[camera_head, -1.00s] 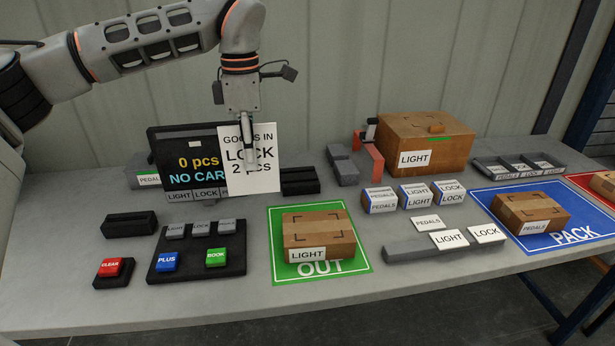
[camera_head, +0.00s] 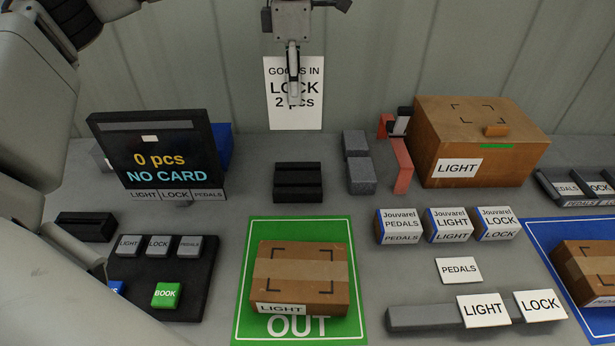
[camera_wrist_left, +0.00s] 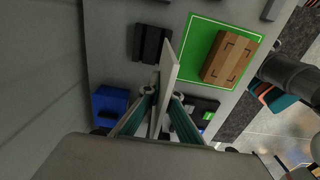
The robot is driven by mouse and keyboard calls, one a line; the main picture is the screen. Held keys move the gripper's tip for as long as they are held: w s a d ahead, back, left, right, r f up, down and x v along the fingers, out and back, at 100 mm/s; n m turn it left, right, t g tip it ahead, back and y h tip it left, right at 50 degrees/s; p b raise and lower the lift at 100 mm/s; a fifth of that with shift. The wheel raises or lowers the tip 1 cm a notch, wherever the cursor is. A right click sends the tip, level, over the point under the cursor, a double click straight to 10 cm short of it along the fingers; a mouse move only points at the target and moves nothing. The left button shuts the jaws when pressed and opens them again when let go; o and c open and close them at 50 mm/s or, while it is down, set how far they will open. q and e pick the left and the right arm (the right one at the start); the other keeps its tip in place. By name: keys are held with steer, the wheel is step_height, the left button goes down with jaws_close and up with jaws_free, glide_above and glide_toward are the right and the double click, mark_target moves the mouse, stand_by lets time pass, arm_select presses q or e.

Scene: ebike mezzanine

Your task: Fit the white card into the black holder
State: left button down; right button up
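The white card (camera_head: 294,112), printed "GOODS IN LOCK 2 pcs", hangs upright in my left gripper (camera_head: 294,98), which is shut on its upper middle. In the left wrist view the card (camera_wrist_left: 169,68) shows nearly edge-on between the fingers (camera_wrist_left: 158,100). A black holder (camera_head: 298,182) with slots stands on the table below the card in the head view, with a gap between them. It also shows in the left wrist view (camera_wrist_left: 150,44), beside the card's far end. A second black slotted block (camera_head: 86,227) lies at the left. My right gripper cannot be made out.
The display (camera_head: 155,155) reading "0 pcs NO CARD" stands left of the holder, with a blue bin (camera_head: 222,146) behind it. Grey blocks (camera_head: 359,163) and a red bracket (camera_head: 402,168) stand right. The green OUT mat (camera_head: 342,229) with a carton (camera_head: 299,277) lies in front.

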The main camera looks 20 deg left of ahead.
mark_target(295, 123)
arm_select(q)
steer(key=shift+w+f, duration=0.1)
steer(key=shift+f, duration=0.3)
step_height(295, 123, down, 19)
steer(key=shift+f+p, duration=0.1)
steer(key=shift+p, duration=0.45)
steer(key=shift+f, duration=0.15)
steer(key=c, duration=2.3)
jaws_free()
step_height(295, 123, up, 12)
steer(key=shift+r+b, duration=0.25)
steer(key=shift+b, duration=0.4)
